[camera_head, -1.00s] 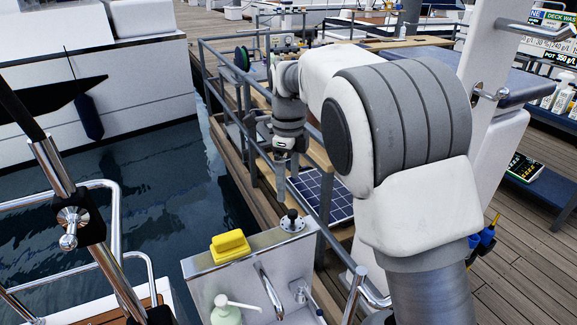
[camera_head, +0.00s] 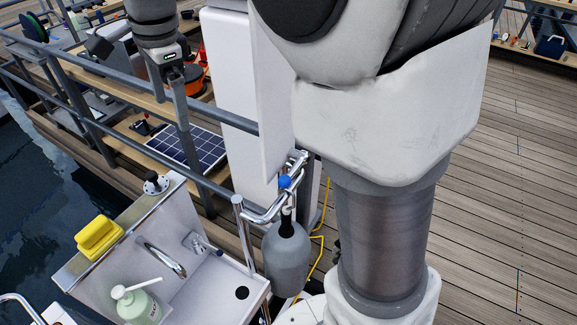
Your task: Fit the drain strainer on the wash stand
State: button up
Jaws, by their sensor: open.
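The wash stand (camera_head: 66,281) is a pale sink unit at the lower left, with a chrome tap (camera_head: 163,258) over its basin. A dark round drain hole (camera_head: 241,292) shows uncovered in the basin floor. A small round metal piece with a black knob, which looks like the drain strainer (camera_head: 155,184), sits on the stand's back ledge at the far right end. My gripper (camera_head: 183,126) points down, open and empty, above and right of the strainer in the picture and apart from it. The gap between its fingers is hard to see from this side.
A yellow sponge (camera_head: 98,236) lies on the ledge and a soap bottle (camera_head: 137,304) stands at the basin's left. A grey rail (camera_head: 208,184) runs behind the stand. A solar panel (camera_head: 190,147) lies beyond.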

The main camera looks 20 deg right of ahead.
jog(key=s+d+f+n+t+h, duration=0.1)
jog(key=s+d+n+t, duration=0.1)
jog(key=s+d+n, duration=0.65)
jog(key=s+d+f+n+t, duration=0.2)
jog(key=s+d+n, duration=0.35)
jog(key=s, duration=0.65)
jog(key=w+a+r+m+g, duration=0.1)
jog(key=w+a+r+m, duration=0.15)
jog(key=w, duration=0.25)
jog(key=w+a+r+m, duration=0.1)
jog(key=w+r+m, duration=0.1)
jog(key=w+m, duration=0.15)
jog(key=m+g+b, duration=0.2)
jog(key=m+g, duration=0.2)
jog(key=m, duration=1)
send_over(151, 173)
notch_tip(151, 173, down, 9)
jog(key=f, duration=1.1)
jog(key=shift+s+a+b, duration=0.1)
jog(key=shift+a+b, duration=0.1)
jog(key=shift+b, duration=0.15)
jog(key=shift+d+f, duration=0.2)
jog(key=shift+f, duration=2.45)
jog(key=c, duration=1.3)
